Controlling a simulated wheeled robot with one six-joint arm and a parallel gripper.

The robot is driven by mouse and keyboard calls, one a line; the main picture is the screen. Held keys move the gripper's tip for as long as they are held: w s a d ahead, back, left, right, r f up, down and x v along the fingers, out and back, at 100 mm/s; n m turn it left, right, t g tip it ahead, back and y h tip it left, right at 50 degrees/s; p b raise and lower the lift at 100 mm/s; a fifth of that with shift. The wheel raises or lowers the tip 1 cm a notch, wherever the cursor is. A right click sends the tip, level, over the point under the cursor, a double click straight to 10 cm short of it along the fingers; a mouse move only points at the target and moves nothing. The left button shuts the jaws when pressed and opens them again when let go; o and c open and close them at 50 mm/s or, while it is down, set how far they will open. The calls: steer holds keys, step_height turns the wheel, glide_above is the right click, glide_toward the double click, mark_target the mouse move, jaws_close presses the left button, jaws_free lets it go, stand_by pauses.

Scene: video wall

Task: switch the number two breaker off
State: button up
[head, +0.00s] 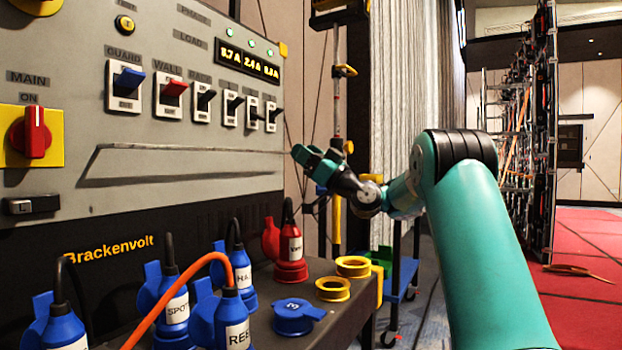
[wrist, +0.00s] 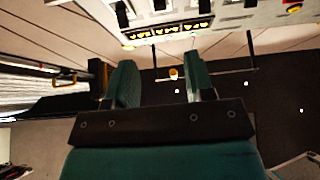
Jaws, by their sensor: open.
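The grey breaker panel (head: 130,130) fills the left of the head view. Its row of switches starts with a blue-levered one (head: 128,82) labelled GUARD, then a red-levered one (head: 173,90) labelled WALL, then several black-levered ones (head: 205,100) whose labels are too small to read surely. No breaker number is legible. My gripper (head: 303,152) is open and empty, right of the panel and below the level of the switches, touching none of them. In the wrist view the two green fingers (wrist: 162,78) stand apart, with the panel's lit display (wrist: 165,32) beyond them.
A red rotary main switch (head: 34,132) sits at far left. A long thin rail (head: 190,148) runs below the switches. Blue and red plugs (head: 291,250), an orange cable (head: 165,290) and yellow rings (head: 333,288) crowd the ledge below. A yellow-fitted pole (head: 337,120) stands behind the gripper.

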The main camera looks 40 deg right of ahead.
steer(key=shift+b+v, duration=0.65)
steer(key=shift+v, duration=0.15)
